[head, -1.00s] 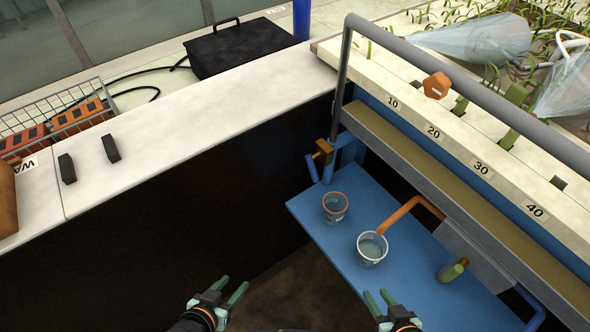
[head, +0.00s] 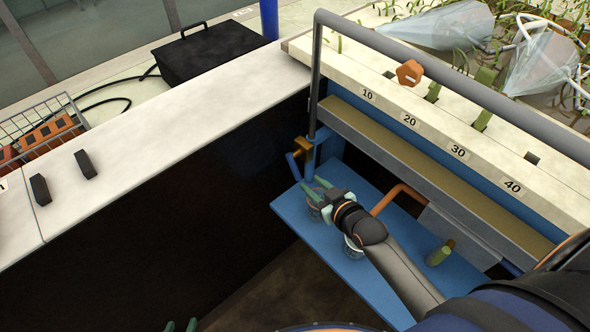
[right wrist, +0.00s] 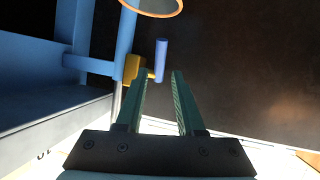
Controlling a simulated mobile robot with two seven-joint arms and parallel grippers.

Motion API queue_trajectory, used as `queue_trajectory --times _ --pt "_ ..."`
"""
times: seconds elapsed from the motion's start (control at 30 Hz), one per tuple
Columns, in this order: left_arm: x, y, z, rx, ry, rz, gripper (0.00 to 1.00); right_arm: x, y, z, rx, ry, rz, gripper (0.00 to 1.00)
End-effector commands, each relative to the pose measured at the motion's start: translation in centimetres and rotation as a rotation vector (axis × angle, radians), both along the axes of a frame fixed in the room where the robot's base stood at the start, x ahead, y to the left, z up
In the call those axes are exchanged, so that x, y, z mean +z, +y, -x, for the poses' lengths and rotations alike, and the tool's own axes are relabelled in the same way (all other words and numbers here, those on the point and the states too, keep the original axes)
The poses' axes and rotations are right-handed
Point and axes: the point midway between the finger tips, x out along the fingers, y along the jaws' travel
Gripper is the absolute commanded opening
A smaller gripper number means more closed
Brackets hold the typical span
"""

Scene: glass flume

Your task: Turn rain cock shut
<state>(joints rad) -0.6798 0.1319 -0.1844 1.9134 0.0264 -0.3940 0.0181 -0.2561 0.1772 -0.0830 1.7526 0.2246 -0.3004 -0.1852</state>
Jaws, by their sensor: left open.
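A brass cock (head: 301,146) with a blue lever (head: 293,166) sits low by the grey post, at the left corner of the blue shelf. In the right wrist view the yellow body (right wrist: 132,67) and blue lever (right wrist: 161,60) show just beyond my fingertips, the lever roughly in line with the gap. My right gripper (head: 314,189) is open, over the shelf just right of and below the lever; its fingers also show in the right wrist view (right wrist: 160,76). I see no grip on the lever. My left gripper (head: 181,326) is open, with only its fingertips showing at the bottom edge.
An orange pipe (head: 396,192) and green-topped handle (head: 440,253) stand further right. An orange knob (head: 409,72) is above the flume edge.

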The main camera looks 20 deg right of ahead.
Motion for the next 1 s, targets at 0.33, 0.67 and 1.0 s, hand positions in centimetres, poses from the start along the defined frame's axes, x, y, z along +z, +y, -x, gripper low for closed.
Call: queue_trajectory --times 0.33,0.67,1.0 --pt "-1.1 0.0 -0.1 0.000 -0.002 0.000 0.50 -2.6 0.9 -6.1 0.000 -0.002 0.000 0.37" --pt "-1.6 0.0 -0.1 0.000 -0.002 0.000 0.50 -3.8 1.3 -9.0 0.000 0.000 -0.001 0.37" --pt "-1.6 0.0 -0.1 0.000 -0.003 0.001 0.50 -3.9 1.3 -9.2 0.001 0.001 0.000 0.36"
